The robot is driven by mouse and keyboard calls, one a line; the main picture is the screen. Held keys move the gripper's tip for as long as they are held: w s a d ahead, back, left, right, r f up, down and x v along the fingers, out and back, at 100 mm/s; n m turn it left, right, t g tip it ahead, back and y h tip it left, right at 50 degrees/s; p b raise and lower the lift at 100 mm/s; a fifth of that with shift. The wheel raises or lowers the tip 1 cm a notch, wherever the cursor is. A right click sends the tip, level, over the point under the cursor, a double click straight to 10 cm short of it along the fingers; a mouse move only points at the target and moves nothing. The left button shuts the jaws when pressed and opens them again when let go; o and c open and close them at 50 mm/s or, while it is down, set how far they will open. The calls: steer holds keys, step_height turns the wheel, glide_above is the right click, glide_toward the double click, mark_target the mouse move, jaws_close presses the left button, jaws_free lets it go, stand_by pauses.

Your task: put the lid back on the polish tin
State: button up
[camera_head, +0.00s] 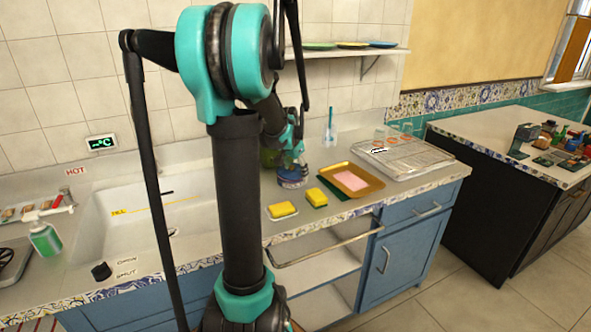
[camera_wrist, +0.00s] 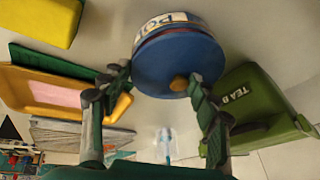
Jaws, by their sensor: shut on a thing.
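The polish tin (camera_head: 292,183) stands on the counter behind the sponges. It is round with a blue and white label, and part of its lettering shows in the wrist view (camera_wrist: 165,21). The round blue lid (camera_wrist: 165,62) has a small tan knob and lies at the tin's mouth, with a thin reddish rim between them. I cannot tell whether it is fully seated. My gripper (camera_wrist: 160,82) has one finger on each side of the lid and is shut on its edge. In the head view my gripper (camera_head: 293,160) is just above the tin.
A green tea box (camera_wrist: 250,105) stands close beside the tin. The sink (camera_head: 120,215) is left.

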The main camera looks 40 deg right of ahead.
steer(key=o, duration=1.4)
steer(key=shift+o, duration=0.7)
steer(key=shift+o, duration=1.2)
steer(key=shift+r, duration=0.15)
steer(key=shift+r, duration=3.35)
steer(key=shift+c, duration=0.2)
jaws_close()
